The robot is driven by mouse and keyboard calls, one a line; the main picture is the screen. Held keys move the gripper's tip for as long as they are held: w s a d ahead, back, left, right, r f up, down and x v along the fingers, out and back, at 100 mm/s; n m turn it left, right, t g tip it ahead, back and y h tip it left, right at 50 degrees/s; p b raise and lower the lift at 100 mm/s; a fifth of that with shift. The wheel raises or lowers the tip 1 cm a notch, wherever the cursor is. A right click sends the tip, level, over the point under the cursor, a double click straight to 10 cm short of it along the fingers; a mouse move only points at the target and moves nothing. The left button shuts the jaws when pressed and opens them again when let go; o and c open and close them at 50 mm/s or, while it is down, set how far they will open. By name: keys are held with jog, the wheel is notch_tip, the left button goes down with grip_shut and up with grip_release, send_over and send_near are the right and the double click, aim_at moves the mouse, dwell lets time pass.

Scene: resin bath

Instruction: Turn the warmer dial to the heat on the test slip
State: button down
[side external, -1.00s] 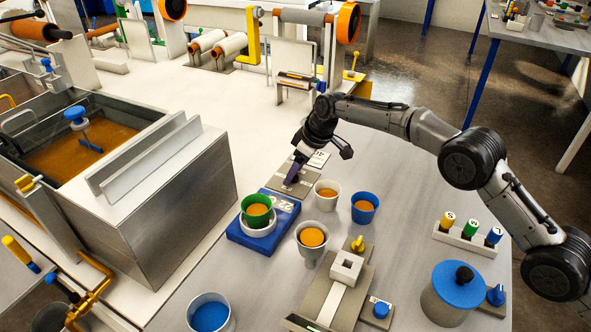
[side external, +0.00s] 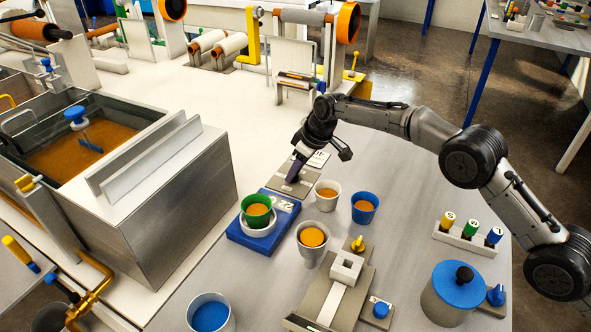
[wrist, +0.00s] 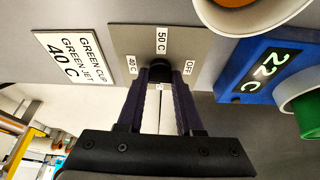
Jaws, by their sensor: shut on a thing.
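The warmer dial (wrist: 160,70) is a small black knob on a grey plate (wrist: 200,45) marked 40 C, 50 C and OFF. My gripper (wrist: 160,78) is shut on the dial, with one dark finger on each side of it. Which mark the dial points to is not clear. The test slip (wrist: 75,57), a white card left of the plate in the wrist view, reads GREEN CUP, GREEN JET, 40 C. In the side view my gripper (side external: 292,177) reaches down onto the plate (side external: 301,187), hiding the dial, and the slip (side external: 319,158) lies just behind.
A blue unit (side external: 236,232) reading 22 C holds a green cup (side external: 257,205) close beside the plate. A white cup (side external: 327,199), a blue cup (side external: 366,204) and a grey cup (side external: 311,252) stand near. The resin bath (side external: 170,235) is at left.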

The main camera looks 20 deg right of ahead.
jog(key=m+h, duration=0.1)
jog(key=m, duration=0.2)
jog(key=m+h, duration=0.1)
jog(key=m, duration=0.1)
jog(key=shift+s+a+m+t, duration=0.1)
jog(key=shift+a+m+t, duration=0.1)
jog(key=shift+m+t, duration=0.2)
jog(key=m+h, duration=0.1)
jog(key=m, duration=0.2)
jog(key=m+h, duration=0.1)
jog(key=m, duration=0.2)
jog(key=shift+a, duration=0.1)
dwell(0.3)
jog(key=c, duration=0.6)
grip_release()
jog(key=shift+o, duration=0.2)
jog(key=v, duration=1.4)
jog(key=shift+a, duration=0.2)
jog(key=shift+f, duration=0.1)
